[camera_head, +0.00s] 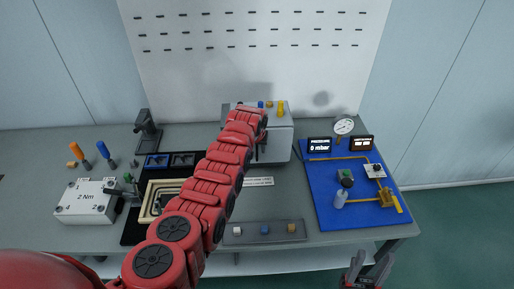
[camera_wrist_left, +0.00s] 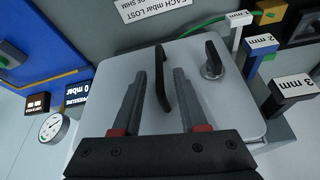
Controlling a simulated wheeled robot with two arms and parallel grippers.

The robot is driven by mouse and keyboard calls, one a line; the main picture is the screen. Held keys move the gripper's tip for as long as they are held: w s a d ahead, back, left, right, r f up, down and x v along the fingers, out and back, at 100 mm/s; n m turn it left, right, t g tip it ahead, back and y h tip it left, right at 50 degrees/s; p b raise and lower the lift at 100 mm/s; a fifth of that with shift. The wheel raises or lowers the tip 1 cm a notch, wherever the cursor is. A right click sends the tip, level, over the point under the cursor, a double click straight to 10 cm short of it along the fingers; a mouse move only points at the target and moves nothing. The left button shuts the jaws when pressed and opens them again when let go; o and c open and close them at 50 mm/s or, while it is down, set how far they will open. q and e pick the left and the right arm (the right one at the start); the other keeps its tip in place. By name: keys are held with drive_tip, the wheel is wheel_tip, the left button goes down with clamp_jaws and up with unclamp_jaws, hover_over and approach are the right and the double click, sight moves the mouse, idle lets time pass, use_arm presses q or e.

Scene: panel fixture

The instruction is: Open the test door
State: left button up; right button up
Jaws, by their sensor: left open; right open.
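The test box is a light grey cabinet (camera_head: 281,148) at the back middle of the bench, partly hidden by my left arm. Its pale door (camera_wrist_left: 215,105) fills much of the left wrist view and looks closed. A black bar handle (camera_wrist_left: 161,80) and a dark turning latch (camera_wrist_left: 213,62) sit on it. My left gripper (camera_wrist_left: 159,92) is open at the door, with one finger on each side of the handle; contact cannot be made out. In the head view its fingers are mostly hidden by the arm. My right gripper (camera_head: 365,272) is open and empty at the bottom right, beyond the bench's front edge.
A blue board (camera_head: 325,200) with a gauge (camera_head: 344,126), displays and a yellow valve lies right of the box. A grey block tray (camera_head: 262,240) is in front. A 2 Nm block (camera_head: 88,205) and screwdrivers stand left. Labelled thickness blocks (camera_wrist_left: 294,88) show beside the box.

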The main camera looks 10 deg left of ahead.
use_arm(q)
drive_tip(key=shift+c, duration=0.2)
clamp_jaws()
idle(1.4)
